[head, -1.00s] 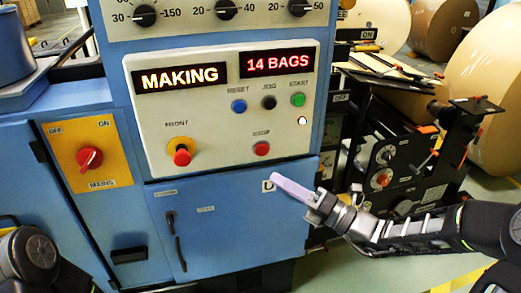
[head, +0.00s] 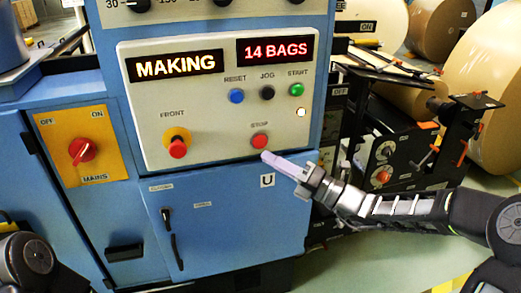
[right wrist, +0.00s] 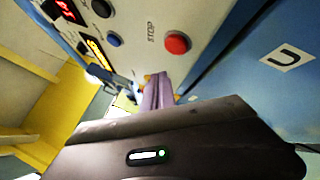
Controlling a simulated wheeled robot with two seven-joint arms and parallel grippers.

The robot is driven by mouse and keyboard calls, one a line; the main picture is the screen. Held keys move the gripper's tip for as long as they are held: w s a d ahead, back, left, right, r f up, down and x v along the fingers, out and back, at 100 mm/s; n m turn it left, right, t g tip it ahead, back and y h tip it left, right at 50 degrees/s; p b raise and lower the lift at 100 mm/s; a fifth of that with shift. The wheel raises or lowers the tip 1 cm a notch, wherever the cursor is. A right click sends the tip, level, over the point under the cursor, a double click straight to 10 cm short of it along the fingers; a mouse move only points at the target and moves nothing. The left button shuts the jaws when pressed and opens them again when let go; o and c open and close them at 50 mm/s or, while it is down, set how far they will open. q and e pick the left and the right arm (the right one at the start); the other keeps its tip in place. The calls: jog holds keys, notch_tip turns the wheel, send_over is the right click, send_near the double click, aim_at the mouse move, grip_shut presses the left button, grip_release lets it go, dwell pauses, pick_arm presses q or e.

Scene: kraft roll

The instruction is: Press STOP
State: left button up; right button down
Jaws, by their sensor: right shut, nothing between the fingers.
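The red STOP button (head: 259,141) sits at the lower right of the pale control panel on the blue machine. It also shows in the right wrist view (right wrist: 177,42), with its STOP label beside it. My right gripper (head: 266,156) is shut and empty, its pale purple fingertips just below the button in the head view. In the right wrist view the fingers (right wrist: 157,88) point toward the panel and appear apart from the button. The display (head: 174,66) reads MAKING and another (head: 275,49) reads 14 BAGS. My left gripper is not in view.
RESET (head: 236,96), JOG (head: 267,93) and START (head: 297,90) buttons sit above STOP. A red FRONT button (head: 177,148) is to the left, and a red MAINS switch (head: 82,151) is farther left. Black machinery (head: 385,150) and paper rolls (head: 490,90) stand on the right.

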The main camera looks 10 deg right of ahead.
aim_at(254, 142)
jog(key=shift+w+a+p, duration=0.1)
jog(key=shift+w+p, duration=0.35)
jog(key=shift+w, duration=1.15)
jog(key=shift+r, duration=0.1)
dwell(0.7)
jog(key=shift+w+p, duration=0.4)
jog(key=shift+p, duration=0.1)
jog(key=shift+w, duration=0.45)
dwell(0.5)
jog(key=shift+p, duration=0.3)
jog(key=shift+s+p, duration=0.6)
jog(key=shift+s, duration=0.25)
